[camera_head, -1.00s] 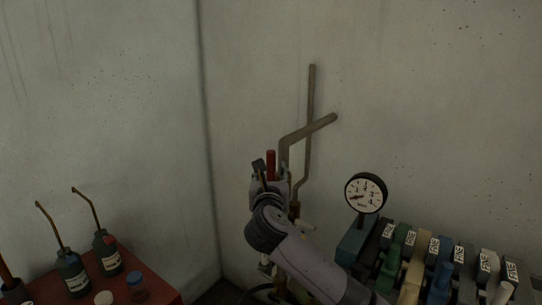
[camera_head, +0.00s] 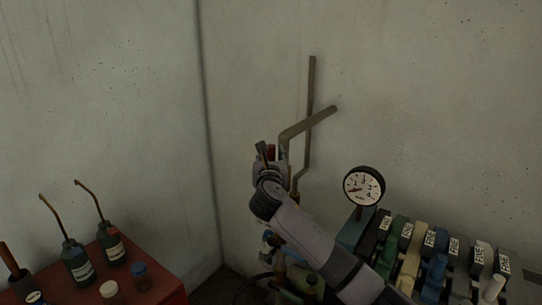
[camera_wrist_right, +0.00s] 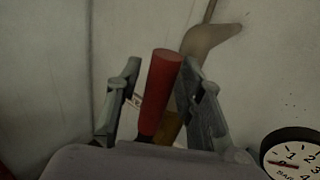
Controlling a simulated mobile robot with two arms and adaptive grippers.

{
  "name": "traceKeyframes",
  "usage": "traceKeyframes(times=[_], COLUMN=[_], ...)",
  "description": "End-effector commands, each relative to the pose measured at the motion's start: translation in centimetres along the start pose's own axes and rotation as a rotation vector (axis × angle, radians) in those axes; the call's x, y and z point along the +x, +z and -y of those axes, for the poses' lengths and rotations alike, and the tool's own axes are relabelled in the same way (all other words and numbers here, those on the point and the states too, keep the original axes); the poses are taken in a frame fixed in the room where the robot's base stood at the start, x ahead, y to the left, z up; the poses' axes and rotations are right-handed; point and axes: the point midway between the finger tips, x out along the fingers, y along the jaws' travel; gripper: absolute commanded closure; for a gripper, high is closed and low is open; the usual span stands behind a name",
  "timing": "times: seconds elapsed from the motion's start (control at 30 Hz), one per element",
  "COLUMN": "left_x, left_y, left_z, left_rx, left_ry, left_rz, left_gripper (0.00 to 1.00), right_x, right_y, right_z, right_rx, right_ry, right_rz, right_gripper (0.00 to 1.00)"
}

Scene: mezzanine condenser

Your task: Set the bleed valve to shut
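The bleed valve's red handle (camera_head: 271,152) stands beside the bent pipe on the wall in the head view. In the right wrist view the red handle (camera_wrist_right: 159,88) rises, slightly tilted, between the two fingers. My right gripper (camera_head: 267,156) is around it. In the wrist view my right gripper (camera_wrist_right: 160,82) is open, with a clear gap between the left finger and the handle. The right finger is close to the handle; I cannot tell whether it touches. The valve body is mostly hidden behind my gripper and arm. My left gripper is not in view.
A bent pipe (camera_head: 307,122) runs up the wall just right of the handle. A pressure gauge (camera_head: 364,187) stands right of my arm, near a row of coloured labelled blocks (camera_head: 430,254). A red table (camera_head: 163,287) with bottles and oil cans is at the lower left.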

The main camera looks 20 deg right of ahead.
Motion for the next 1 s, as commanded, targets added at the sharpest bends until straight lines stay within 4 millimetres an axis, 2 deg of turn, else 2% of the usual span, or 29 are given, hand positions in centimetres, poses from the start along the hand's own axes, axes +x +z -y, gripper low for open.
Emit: traceKeyframes(times=[0.07,0.47,1.0], left_x=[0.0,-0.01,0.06], left_y=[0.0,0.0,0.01], left_z=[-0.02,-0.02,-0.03], left_rx=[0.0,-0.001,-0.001], left_ry=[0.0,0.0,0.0], left_rz=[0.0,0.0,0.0], left_gripper=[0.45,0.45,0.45], right_x=[-0.01,-0.02,0.02], right_y=[-0.02,-0.03,-0.08], right_z=[0.0,0.01,0.01], right_rx=[0.0,0.0,0.0], right_ry=[0.0,0.0,0.0], right_rz=[0.0,-0.001,0.0], right_gripper=[0.73,0.99,1.0])
